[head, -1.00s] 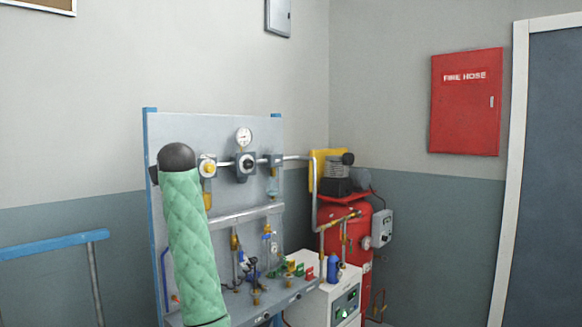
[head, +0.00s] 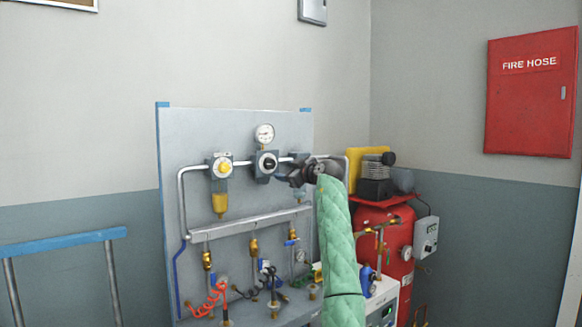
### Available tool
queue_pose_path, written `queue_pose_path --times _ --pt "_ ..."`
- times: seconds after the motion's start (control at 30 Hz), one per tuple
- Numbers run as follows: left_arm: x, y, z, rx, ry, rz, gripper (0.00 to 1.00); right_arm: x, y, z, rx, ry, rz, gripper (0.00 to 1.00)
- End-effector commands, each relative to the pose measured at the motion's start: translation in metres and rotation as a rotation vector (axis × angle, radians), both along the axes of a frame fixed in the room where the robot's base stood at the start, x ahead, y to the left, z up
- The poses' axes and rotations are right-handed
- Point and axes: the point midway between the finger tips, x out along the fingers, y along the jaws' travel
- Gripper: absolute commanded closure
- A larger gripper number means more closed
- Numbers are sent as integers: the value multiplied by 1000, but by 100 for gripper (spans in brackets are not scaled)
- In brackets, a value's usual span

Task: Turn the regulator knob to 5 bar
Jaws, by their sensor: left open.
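The regulator (head: 267,163) is a dark block on the pipe at the upper part of the grey panel, with a round black knob with a pale centre facing me. A round white gauge (head: 264,134) sits above it; its reading is too small to tell. My left gripper (head: 296,173) is dark and open, at the end of the green-sleeved arm. In the picture it is just right of the regulator, apart from the knob. It covers most of the right-hand unit on the pipe. My right gripper is not in view.
A unit with a yellow knob (head: 223,168) and amber bowl is left of the regulator. A grey manifold (head: 250,222) with brass valves and coiled hoses runs below. A red compressor tank (head: 385,235) stands right of the panel. A blue rail (head: 65,241) is at left.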

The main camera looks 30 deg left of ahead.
Motion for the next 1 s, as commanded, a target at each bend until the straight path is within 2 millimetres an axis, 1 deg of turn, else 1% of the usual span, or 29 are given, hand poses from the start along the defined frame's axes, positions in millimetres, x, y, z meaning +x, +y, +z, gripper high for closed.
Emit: queue_pose_path --times 0.1,0.2,0.37,0.47,0.8,1.0 --pt "1 0 7 -2 -95 -4 42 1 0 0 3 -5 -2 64" --pt "2 -1 9 -16 -160 -10 42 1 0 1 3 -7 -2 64" --pt "4 3 10 -34 -200 -9 42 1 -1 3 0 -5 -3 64" --pt "7 12 11 -34 -200 -8 42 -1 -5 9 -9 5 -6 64" --pt "25 55 11 -36 -198 -8 42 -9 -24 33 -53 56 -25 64" --pt "31 69 10 -35 -199 -9 42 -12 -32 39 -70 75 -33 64"
